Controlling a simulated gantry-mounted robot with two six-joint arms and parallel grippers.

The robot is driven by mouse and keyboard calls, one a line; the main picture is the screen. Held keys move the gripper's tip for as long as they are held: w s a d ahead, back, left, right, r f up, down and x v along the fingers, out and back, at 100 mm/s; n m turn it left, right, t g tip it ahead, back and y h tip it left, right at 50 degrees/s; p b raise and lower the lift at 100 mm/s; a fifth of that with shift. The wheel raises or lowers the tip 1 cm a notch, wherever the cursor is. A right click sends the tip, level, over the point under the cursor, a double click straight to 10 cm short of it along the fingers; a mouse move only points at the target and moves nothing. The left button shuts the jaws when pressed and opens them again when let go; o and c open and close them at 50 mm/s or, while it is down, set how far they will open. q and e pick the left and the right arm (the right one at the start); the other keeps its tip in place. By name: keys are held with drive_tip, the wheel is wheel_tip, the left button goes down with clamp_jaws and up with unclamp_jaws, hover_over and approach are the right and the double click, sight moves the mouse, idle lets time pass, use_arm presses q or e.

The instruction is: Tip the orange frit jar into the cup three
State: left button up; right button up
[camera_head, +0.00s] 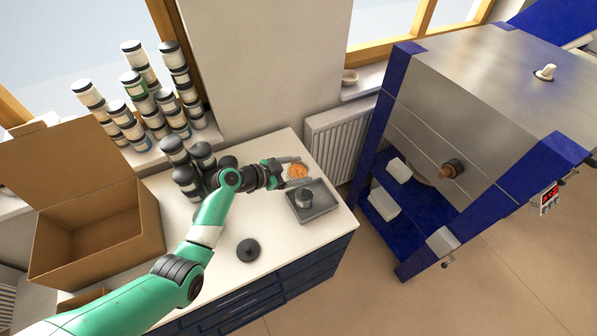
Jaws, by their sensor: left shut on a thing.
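My left gripper (289,173) reaches over the white worktop from the left. It is shut on the orange frit jar (298,171), whose orange contents show between and just beyond the fingers. The jar's walls are mostly hidden, so I cannot tell its exact tilt or height. Just below it in the picture, a small grey cup (305,198) stands on a dark grey square scale or tray (322,203). No number on the cup is legible. My right gripper is out of view.
A black round lid (248,250) lies on the worktop (285,245). Several dark-lidded jars (187,180) stand behind my left arm, with more stacked on the windowsill (140,95). An open cardboard box (95,235) is left. A blue-framed kiln (470,120) stands right, beyond a radiator (340,145).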

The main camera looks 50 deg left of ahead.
use_arm(q)
drive_tip(key=shift+f+m+y+b, duration=0.25)
drive_tip(key=shift+m+y+b, duration=0.25)
drive_tip(key=shift+b, duration=0.15)
drive_tip(key=shift+m+y, duration=0.4)
drive_tip(key=shift+m, duration=0.2)
drive_tip(key=shift+d+f+m+y, duration=0.1)
drive_tip(key=shift+f+m+y, duration=0.1)
drive_tip(key=shift+m+y, duration=0.35)
drive_tip(key=m+y, duration=0.1)
drive_tip(key=f+m+y, duration=0.1)
drive_tip(key=m, duration=0.1)
drive_tip(key=shift+d+f+t, duration=0.1)
drive_tip(key=shift+d+t, duration=0.1)
drive_tip(key=shift+t, duration=0.2)
drive_tip(key=shift+d+f+m+t+y+b, duration=0.2)
drive_tip(key=shift+m+t+y+b, duration=0.2)
drive_tip(key=shift+m+y+b, duration=0.45)
drive_tip(key=shift+d+f+m+b, duration=0.1)
drive_tip(key=shift+m+b, duration=0.25)
drive_tip(key=shift+m, duration=0.25)
drive_tip(key=shift+s+d+f+m+t+y+b, duration=0.1)
drive_tip(key=shift+d+m+t+y+b, duration=0.5)
drive_tip(key=shift+m, duration=0.4)
